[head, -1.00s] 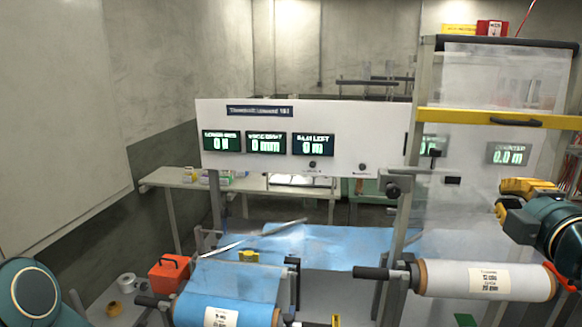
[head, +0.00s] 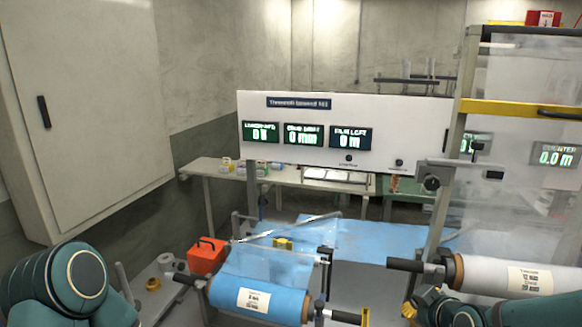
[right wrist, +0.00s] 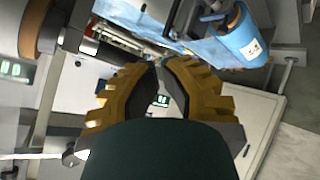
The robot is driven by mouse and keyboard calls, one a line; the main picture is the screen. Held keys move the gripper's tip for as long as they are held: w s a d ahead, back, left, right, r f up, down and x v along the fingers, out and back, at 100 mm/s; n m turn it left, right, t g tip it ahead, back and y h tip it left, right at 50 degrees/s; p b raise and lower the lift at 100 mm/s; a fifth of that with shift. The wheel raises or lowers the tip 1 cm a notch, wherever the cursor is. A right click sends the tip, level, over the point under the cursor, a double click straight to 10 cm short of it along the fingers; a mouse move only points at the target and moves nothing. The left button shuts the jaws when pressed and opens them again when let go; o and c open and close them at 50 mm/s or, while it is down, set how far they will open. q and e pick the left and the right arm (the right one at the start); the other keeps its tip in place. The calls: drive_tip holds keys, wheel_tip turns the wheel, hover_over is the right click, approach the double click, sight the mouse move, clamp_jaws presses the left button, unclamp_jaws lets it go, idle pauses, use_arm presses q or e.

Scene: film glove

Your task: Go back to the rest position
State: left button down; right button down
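My right gripper (head: 412,309) is low at the bottom edge of the head view, in front of the white film roll (head: 500,275). In the right wrist view its yellow fingers (right wrist: 158,67) come together at the tips, with nothing seen between them but background. My left arm (head: 70,285) shows at the lower left of the head view; its gripper is out of sight. The blue film roll (head: 258,298) lies on its shaft between the two arms, apart from both.
A white panel with displays (head: 345,108) stands behind the blue film sheet (head: 350,240). An orange box (head: 207,256) sits left of the blue roll. A grey wall cabinet (head: 90,100) is at the left. A clear guard with a yellow bar (head: 520,109) stands at the right.

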drive_tip(key=s+a+f+m+g+y, duration=0.1)
drive_tip(key=s+a+f+m+g, duration=0.2)
drive_tip(key=f, duration=0.7)
drive_tip(key=s+a+f+m+g+y+b, duration=0.1)
drive_tip(key=s+a+f+m+g, duration=0.2)
drive_tip(key=s+a+f, duration=0.4)
drive_tip(key=s+a+f+m+g+y+b, duration=0.1)
drive_tip(key=s+a+f, duration=0.4)
drive_tip(key=f, duration=0.8)
drive_tip(key=a+m+g, duration=0.1)
drive_tip(key=a+m, duration=0.1)
drive_tip(key=shift+f+m+g, duration=0.3)
drive_tip(key=shift+f+g, duration=0.1)
